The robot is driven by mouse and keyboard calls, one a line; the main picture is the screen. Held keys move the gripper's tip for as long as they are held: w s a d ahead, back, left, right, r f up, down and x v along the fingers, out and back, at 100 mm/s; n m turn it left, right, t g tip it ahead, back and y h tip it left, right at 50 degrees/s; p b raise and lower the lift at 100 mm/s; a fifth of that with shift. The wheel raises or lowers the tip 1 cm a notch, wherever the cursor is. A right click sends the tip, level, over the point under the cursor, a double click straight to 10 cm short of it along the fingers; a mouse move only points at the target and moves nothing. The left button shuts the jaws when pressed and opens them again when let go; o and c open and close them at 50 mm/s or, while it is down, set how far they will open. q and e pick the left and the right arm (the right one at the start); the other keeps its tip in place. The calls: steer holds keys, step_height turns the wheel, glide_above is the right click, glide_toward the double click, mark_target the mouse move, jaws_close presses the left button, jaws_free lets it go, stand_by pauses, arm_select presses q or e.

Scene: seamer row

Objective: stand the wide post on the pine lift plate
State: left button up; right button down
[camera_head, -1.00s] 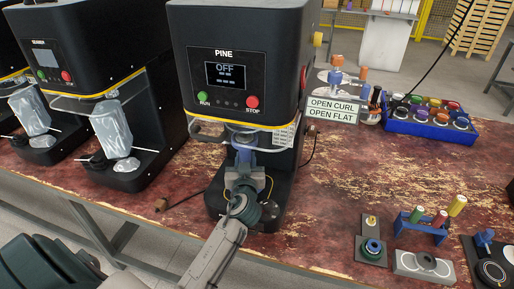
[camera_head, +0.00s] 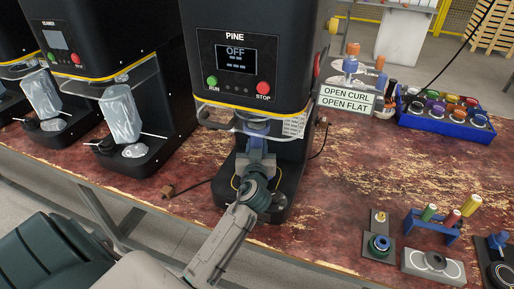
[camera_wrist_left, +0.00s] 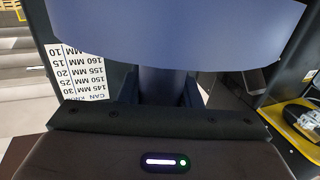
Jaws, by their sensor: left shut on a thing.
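The wide post (camera_head: 258,129) is blue-violet and sits in my left gripper (camera_head: 257,152), under the head of the black machine marked PINE (camera_head: 235,62). In the left wrist view, its broad blue top (camera_wrist_left: 180,35) fills the upper middle, and a narrower stem (camera_wrist_left: 165,87) runs down between the fingers. My left gripper is shut on it. My right gripper is not in view.
A clear guard (camera_head: 225,122) crosses the machine's front near the post. The PINE screen reads OFF. To the right stand a sign (camera_head: 346,98), a blue crate (camera_head: 445,126) of coloured pots and a blue rack (camera_head: 432,228). Bare worn tabletop (camera_head: 350,170) lies between.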

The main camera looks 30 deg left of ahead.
arm_select(q)
steer(key=shift+b, duration=0.5)
stand_by(0.9)
stand_by(0.4)
steer(key=shift+f+b, duration=0.8)
steer(key=shift+b, duration=0.1)
stand_by(0.3)
steer(key=o, duration=1.2)
